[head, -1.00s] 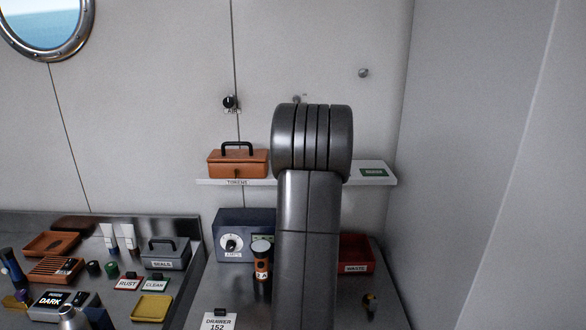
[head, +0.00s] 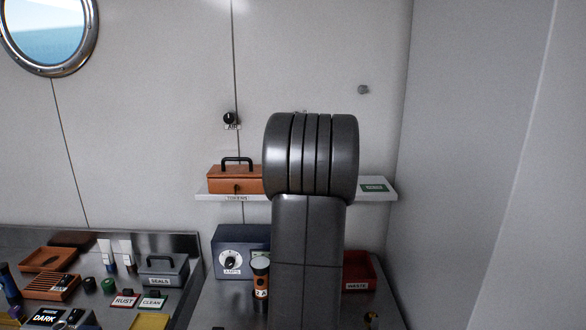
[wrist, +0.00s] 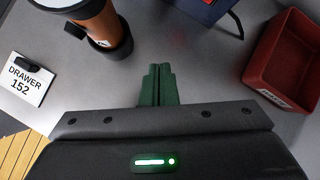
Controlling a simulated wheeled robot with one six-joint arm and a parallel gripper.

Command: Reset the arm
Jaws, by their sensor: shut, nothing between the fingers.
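My gripper (wrist: 158,85) shows in the wrist view as two green fingers pressed together, with nothing between them. It hangs over the bare grey bench top (wrist: 190,70), apart from the things around it. In the head view my dark arm stands in front of the shelf and bench, and the gripper is hidden behind it.
An orange and black cylinder (wrist: 98,22) stands left of my gripper; it also shows in the head view (head: 261,280). A red waste bin (wrist: 290,55) is to the right. A blue AMPS box (head: 229,250) stands behind. A card reading DRAWER 152 (wrist: 27,80) lies left.

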